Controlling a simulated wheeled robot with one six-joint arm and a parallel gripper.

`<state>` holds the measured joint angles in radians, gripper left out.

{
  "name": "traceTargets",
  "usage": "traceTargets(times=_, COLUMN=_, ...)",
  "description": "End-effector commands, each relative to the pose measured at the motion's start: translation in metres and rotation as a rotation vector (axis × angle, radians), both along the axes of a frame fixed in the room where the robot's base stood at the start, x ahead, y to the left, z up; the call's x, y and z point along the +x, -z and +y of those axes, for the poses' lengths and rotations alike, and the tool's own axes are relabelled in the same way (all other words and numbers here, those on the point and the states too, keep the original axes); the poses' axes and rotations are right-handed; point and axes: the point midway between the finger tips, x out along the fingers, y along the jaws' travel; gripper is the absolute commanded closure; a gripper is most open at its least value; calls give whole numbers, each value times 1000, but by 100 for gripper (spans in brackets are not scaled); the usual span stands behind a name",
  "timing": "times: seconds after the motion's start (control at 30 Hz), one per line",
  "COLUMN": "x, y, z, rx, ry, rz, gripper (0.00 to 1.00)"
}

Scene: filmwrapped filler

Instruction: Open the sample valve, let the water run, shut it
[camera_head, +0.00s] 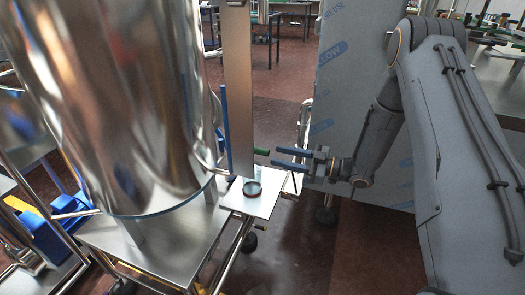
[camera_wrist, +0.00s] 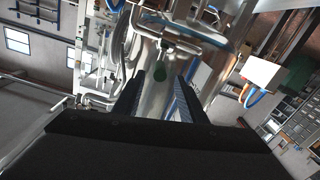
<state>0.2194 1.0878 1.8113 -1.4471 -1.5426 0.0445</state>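The sample valve shows as a small green handle (camera_head: 262,152) beside the big steel tank (camera_head: 120,110), partly behind a flat upright strip. In the wrist view the green handle (camera_wrist: 159,73) stands in front of the steel tank, between my fingers in the picture. My gripper (camera_head: 277,158) has two blue fingers pointing left at the handle, apart from each other. It also shows in the wrist view (camera_wrist: 160,80), open, with nothing held. A gap seems to remain between fingertips and handle. A small dark-rimmed round cup (camera_head: 252,189) sits on a light plate (camera_head: 233,201) below the handle.
A tall grey panel with blue print (camera_head: 345,75) stands behind my arm. A steel-framed stand (camera_head: 150,250) carries the tank. Blue containers (camera_head: 52,238) are at the lower left. The dark red floor (camera_head: 300,255) right of the plate is mostly clear.

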Motion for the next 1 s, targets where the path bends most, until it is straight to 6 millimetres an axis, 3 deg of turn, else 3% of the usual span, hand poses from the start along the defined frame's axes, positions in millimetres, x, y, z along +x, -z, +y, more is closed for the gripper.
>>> traceTargets(times=0.4, x=20, y=-1, z=57, rx=-2, ry=-2, rz=0, gripper=62)
traceTargets(times=0.83, x=25, y=0, z=68, rx=-3, ry=2, rz=1, gripper=62)
traceTargets(times=0.87, x=25, y=0, z=68, rx=-3, ry=2, rz=1, gripper=64)
traceTargets(times=1.0, x=25, y=0, z=68, rx=-3, ry=2, rz=1, gripper=87)
